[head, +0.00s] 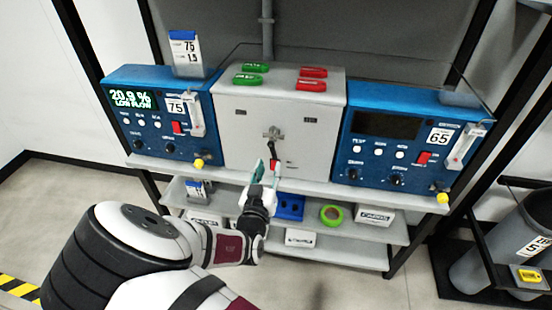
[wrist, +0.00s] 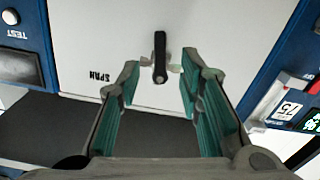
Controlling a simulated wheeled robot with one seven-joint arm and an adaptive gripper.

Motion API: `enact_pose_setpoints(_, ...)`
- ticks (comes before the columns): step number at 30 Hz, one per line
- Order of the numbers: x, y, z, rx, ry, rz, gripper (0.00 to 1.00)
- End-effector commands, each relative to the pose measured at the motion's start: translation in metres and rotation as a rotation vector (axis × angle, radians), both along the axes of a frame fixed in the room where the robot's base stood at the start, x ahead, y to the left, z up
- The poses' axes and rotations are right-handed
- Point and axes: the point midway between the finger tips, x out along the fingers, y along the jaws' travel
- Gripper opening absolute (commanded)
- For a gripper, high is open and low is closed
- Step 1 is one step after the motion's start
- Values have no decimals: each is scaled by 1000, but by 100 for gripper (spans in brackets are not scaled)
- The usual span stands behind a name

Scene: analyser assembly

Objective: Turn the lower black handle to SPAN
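The grey central box (head: 240,135) carries a metal fitting (head: 272,132) with a black handle (head: 273,150) hanging below it. In the wrist view the black handle (wrist: 160,50) stands straight along the picture's vertical. The SPAN label (wrist: 95,77) is to its left there, upside down. My gripper (head: 266,172) is in front of the box's lower part, just below the handle. In the wrist view my gripper (wrist: 160,75) is open, with the handle's end between its green-padded fingertips and a gap on each side. I cannot tell how deep the handle sits between them.
Blue analysers flank the box, one on the left (head: 140,140) and one on the right (head: 365,165). Green tags (head: 247,79) and red tags (head: 311,85) lie on the box top. Shelves below hold a blue tray (head: 290,208), green tape (head: 331,215) and small boxes.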

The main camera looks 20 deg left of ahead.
Motion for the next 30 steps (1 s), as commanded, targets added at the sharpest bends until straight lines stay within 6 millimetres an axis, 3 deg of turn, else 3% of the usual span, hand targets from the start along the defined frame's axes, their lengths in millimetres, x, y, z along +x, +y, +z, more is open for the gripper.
enact_pose_setpoints(3, 23, 5, -3, 2, 0, 0, 33)
enact_pose_setpoints(9, 47, 11, -2, 1, 0, -1, 33)
enact_pose_setpoints(15, 58, 13, 0, 0, 0, 0, 33)
enact_pose_setpoints(24, 59, 14, 1, 0, 1, 0, 33)
enact_pose_setpoints(29, 59, 14, 0, 0, 1, 0, 0)
enact_pose_setpoints(30, 59, 14, 0, 0, 1, 0, 0)
